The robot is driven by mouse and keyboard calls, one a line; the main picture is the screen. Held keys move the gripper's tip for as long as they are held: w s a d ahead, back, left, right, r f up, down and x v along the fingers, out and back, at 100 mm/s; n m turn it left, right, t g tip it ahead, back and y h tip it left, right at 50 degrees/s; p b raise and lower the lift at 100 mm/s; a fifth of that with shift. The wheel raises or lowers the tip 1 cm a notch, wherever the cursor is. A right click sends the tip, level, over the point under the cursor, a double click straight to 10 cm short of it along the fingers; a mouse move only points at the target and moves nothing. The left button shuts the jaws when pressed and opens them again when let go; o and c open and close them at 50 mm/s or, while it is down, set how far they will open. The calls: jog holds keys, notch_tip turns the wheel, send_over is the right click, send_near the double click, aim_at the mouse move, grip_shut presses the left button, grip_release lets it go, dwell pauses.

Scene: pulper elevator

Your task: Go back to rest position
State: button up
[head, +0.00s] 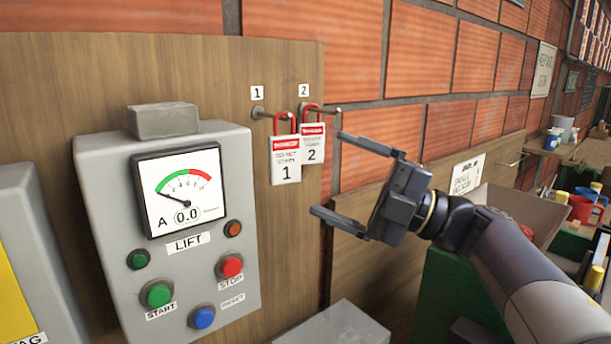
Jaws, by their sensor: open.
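My gripper (344,180) is open and empty, its two fingers pointing left toward the wooden board. My arm comes in from the lower right. Just left of the fingers, two white and red lockout tags hang from pegs on the board. Tag 1 (286,165) hangs on the peg under label 1, and tag 2 (312,148) on the peg under label 2. The upper fingertip is close to tag 2 in the picture; I see a small gap between them.
The grey LIFT control box (172,240) with gauge and buttons is on the board (80,75) at left. A grey box top (335,328) is below the gripper. A brick wall (440,60) stands behind. Shelves with cups (583,205) and a green bin (450,290) are at right.

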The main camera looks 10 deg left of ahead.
aim_at(289, 156)
jog(key=b+v, duration=0.1)
jog(key=v, duration=0.3)
jog(key=shift+s+d+f, duration=0.1)
jog(key=shift+d, duration=0.3)
jog(key=shift+a, duration=0.15)
jog(key=p+x, duration=0.3)
jog(key=x, duration=0.7)
jog(key=shift+a, duration=0.2)
jog(key=shift+r+p, duration=0.3)
jog(key=shift+s+d, duration=0.2)
jog(key=shift+d, duration=0.1)
